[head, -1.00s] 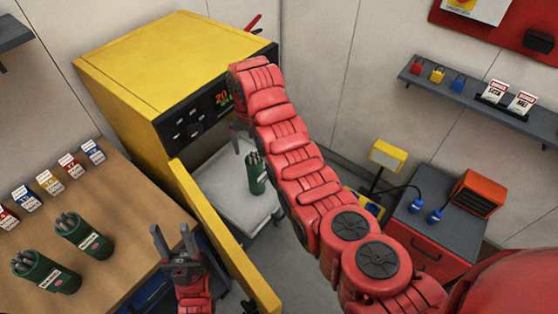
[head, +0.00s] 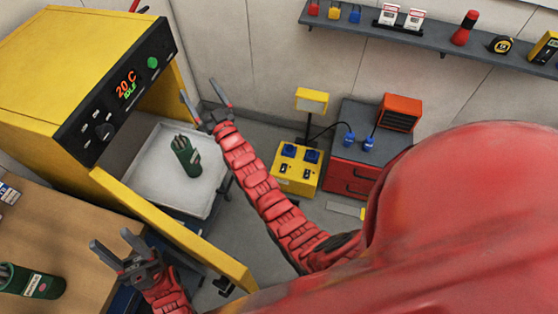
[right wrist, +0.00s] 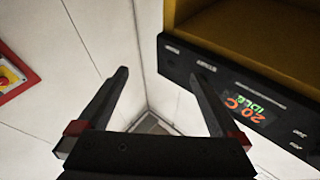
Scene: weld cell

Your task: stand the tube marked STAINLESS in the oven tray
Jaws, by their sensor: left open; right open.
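A dark green tube (head: 186,156) with grey rods showing at its top stands in the pale oven tray (head: 150,190), in front of the open yellow oven. Its marking is too small to read. My right gripper (head: 199,92) is open and empty, above and to the right of the tube and apart from it. The right wrist view shows its two fingers (right wrist: 160,100) spread with nothing between them. My left gripper (head: 113,242) is open and empty beside the oven door, near the bench. Another green tube (head: 18,281) is on the bench at the left, partly cut off.
The yellow oven (head: 70,60) reads 20 C, IDLE. Its open door (head: 185,238) stretches between the tray and my left gripper. A yellow power box (head: 296,170) and a red cabinet (head: 352,178) are right of my right arm. A wall shelf (head: 430,40) runs behind.

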